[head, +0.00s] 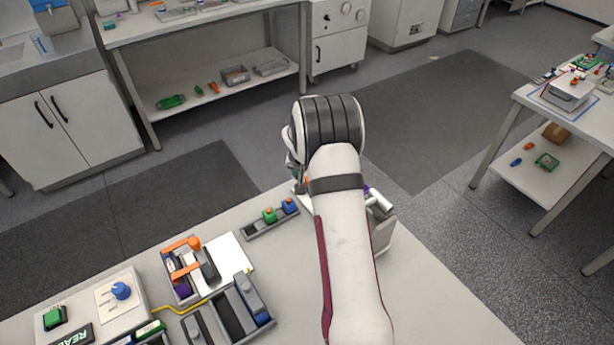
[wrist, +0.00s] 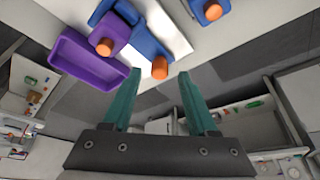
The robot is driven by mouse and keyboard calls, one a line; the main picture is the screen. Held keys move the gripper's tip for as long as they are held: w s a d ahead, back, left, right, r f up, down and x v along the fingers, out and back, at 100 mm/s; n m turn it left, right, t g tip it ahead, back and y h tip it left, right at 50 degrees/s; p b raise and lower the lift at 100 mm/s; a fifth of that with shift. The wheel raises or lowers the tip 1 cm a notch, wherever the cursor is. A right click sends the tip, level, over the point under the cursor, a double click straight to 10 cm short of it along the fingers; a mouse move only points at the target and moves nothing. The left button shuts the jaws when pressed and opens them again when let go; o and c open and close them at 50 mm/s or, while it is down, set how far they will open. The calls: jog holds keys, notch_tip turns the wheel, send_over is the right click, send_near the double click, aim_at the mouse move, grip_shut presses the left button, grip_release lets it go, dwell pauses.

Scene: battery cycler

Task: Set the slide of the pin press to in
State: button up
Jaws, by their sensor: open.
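My gripper (wrist: 158,76) is open, its two teal fingers apart and empty in the wrist view. Between the fingertips in the picture is an orange knob (wrist: 160,68) on a blue part (wrist: 146,42); I cannot tell how far off it is. Left of it is a purple block with an orange knob (wrist: 104,46), by a purple tray (wrist: 78,66). In the head view my arm hides the gripper and most of a pale device (head: 384,236) at the table's far edge. I cannot tell surely which part is the pin press slide, nor its setting.
Left of my arm on the table (head: 420,300) are a holder (head: 262,228) with green and blue pieces, an orange-handled fixture (head: 185,270), a dark tray (head: 232,318) and a panel with a blue knob (head: 121,290).

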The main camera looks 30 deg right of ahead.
jog(key=shift+x, duration=1.05)
grip_shut()
jog(key=shift+a, duration=0.15)
dwell(0.5)
